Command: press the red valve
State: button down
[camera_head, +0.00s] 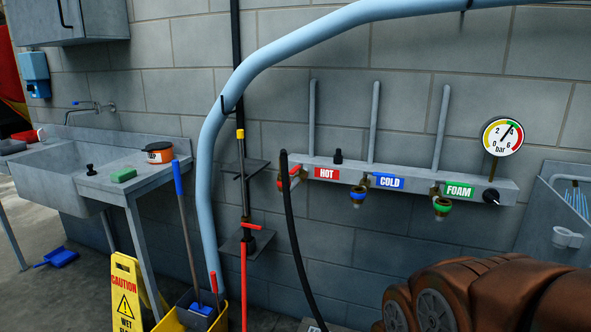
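The red valve (297,170) is at the left end of the grey wall manifold, beside the red HOT label (326,173). A black hose (291,230) hangs in front of this end and partly covers the outlet. The small size makes the exact position of the valve handle hard to tell. My gripper cannot be made out in the view. A brown, rounded part with grey discs, probably my arm, fills the lower right corner, apart from the valve.
Blue COLD (388,182) and green FOAM (458,191) outlets sit right of HOT, below a pressure gauge (502,136). A thick light-blue pipe (207,170) arches over the left. A yellow caution sign (126,292), mop bucket and sink (60,175) stand left.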

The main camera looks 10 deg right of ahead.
aim_at(296, 170)
jog(key=z, duration=0.05)
jog(key=k, duration=0.6)
jog(key=u, duration=0.8)
jog(key=i, duration=0.75)
jog(key=u, duration=0.7)
jog(key=i, duration=0.75)
jog(key=z, duration=0.15)
